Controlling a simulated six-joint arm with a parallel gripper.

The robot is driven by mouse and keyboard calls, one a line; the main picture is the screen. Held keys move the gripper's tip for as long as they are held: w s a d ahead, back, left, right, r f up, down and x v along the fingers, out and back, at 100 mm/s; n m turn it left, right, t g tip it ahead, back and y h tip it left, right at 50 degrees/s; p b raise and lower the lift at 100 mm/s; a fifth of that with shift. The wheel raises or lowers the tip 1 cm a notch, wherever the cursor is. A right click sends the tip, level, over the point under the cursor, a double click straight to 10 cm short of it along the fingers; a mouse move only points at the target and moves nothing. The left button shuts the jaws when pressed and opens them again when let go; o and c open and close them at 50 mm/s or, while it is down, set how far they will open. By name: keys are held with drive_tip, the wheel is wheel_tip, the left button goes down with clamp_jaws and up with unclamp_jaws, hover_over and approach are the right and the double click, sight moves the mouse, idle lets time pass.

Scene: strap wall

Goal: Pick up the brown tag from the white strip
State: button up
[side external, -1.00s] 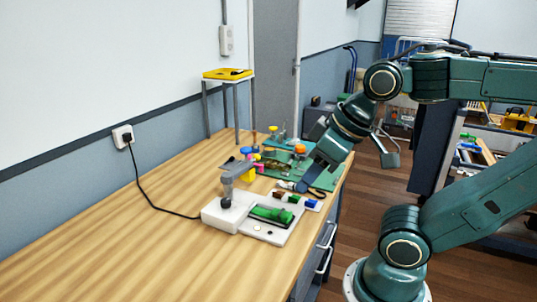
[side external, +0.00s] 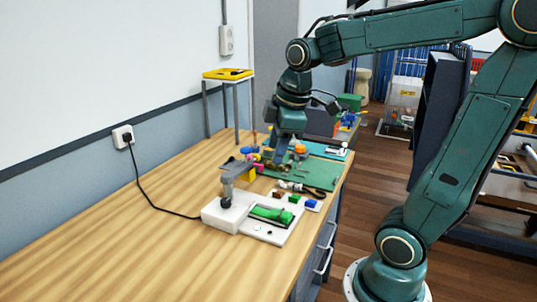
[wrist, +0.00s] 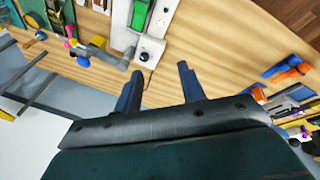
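The brown tag (side external: 279,196) sits at the left end of the small white strip (side external: 303,206) on the bench in the side view. A green tag (side external: 294,199) and a blue tag (side external: 311,203) sit beside it on the strip. My gripper (side external: 281,158) points down behind the strip, above the green mat, apart from the tags. The wrist view shows its two fingers (wrist: 159,90) spread with nothing between them. I cannot clearly make out the brown tag in the wrist view.
A white block with a grey lever (side external: 228,207) and a plate with a green bar (side external: 270,214) stand just in front of the strip. Black-handled pliers (side external: 300,187) lie behind it. A green mat (side external: 320,175) holds several small items. The bench's left front is clear.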

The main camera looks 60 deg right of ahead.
drive_tip(key=w+d+f+n+g, duration=0.2)
drive_tip(key=w+d+f+n, duration=0.4)
drive_tip(key=d, duration=0.4)
drive_tip(key=n+g, duration=0.1)
drive_tip(key=n, duration=0.4)
hover_over(279, 192)
drive_tip(key=a, duration=0.3)
wheel_tip(279, 192, down, 6)
drive_tip(key=f, duration=0.1)
drive_tip(key=shift+y, duration=0.4)
drive_tip(key=shift+s+a+f, duration=0.1)
drive_tip(key=shift+f, duration=1.9)
drive_tip(key=shift+s+f, duration=0.1)
drive_tip(key=shift+f, duration=1.9)
drive_tip(key=shift+f, duration=0.15)
drive_tip(key=shift+f, duration=2.45)
drive_tip(key=shift+c, duration=0.4)
drive_tip(key=c, duration=0.6)
